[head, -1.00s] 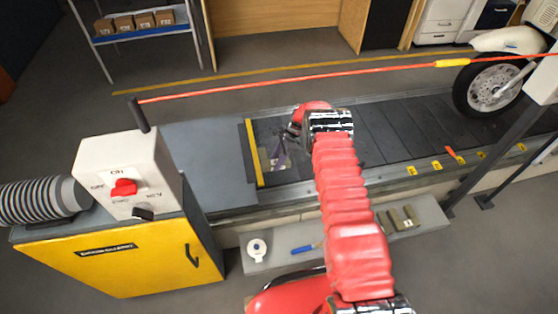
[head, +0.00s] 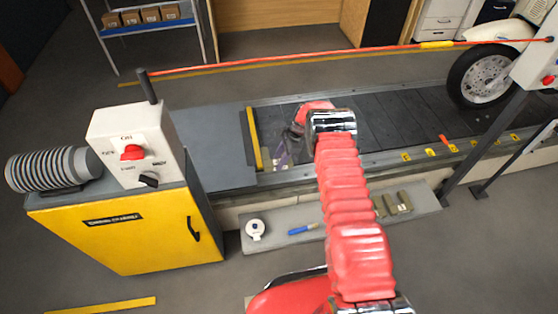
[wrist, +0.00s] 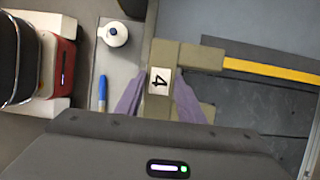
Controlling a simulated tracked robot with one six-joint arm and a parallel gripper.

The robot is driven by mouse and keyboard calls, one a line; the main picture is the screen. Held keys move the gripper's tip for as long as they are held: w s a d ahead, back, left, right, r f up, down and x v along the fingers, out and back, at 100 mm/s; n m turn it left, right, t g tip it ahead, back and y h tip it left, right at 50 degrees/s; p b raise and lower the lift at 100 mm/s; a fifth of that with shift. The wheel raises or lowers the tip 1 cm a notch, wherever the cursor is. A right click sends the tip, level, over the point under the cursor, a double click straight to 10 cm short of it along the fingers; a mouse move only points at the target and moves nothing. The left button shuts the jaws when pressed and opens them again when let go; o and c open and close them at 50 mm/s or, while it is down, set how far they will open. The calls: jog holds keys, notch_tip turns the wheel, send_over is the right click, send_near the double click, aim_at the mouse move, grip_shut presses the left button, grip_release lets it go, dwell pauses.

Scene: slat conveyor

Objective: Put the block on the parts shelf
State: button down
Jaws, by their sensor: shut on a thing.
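My gripper (wrist: 159,97) has purple fingers, shut on an olive block (wrist: 187,55) with a white label reading 4. The wrist view shows one finger on each side of the labelled part. In the head view my gripper (head: 279,159) is over the near-left end of the belt, by the yellow stripe; my arm largely hides the block there.
The slat conveyor (head: 410,120) runs behind my arm, with a white-bodied wheeled vehicle (head: 490,70) at right. A yellow cabinet (head: 130,235) with a control box (head: 130,145) stands at left. A rack (head: 150,28) with boxes stands at the back.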

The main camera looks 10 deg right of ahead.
jog(key=shift+s+d, duration=0.25)
jog(key=shift+s, duration=0.05)
jog(key=shift+s+d+f, duration=0.15)
jog(key=shift+d+f, duration=0.1)
jog(key=s+d+f+m+t, duration=0.1)
jog(key=s+d+f+m, duration=0.2)
jog(key=s+d, duration=0.6)
jog(key=s+d+f+m+t+h, duration=0.1)
jog(key=s+d+f+m, duration=0.3)
jog(key=s+d+f, duration=0.4)
jog(key=s+d+f+m+t, duration=0.1)
jog(key=s+d+f+m, duration=0.2)
jog(key=s+d+f, duration=0.3)
jog(key=s+d, duration=0.5)
jog(key=shift+s+f+t+h, duration=0.15)
jog(key=shift+s+t+h, duration=0.15)
jog(key=shift+s+h, duration=0.1)
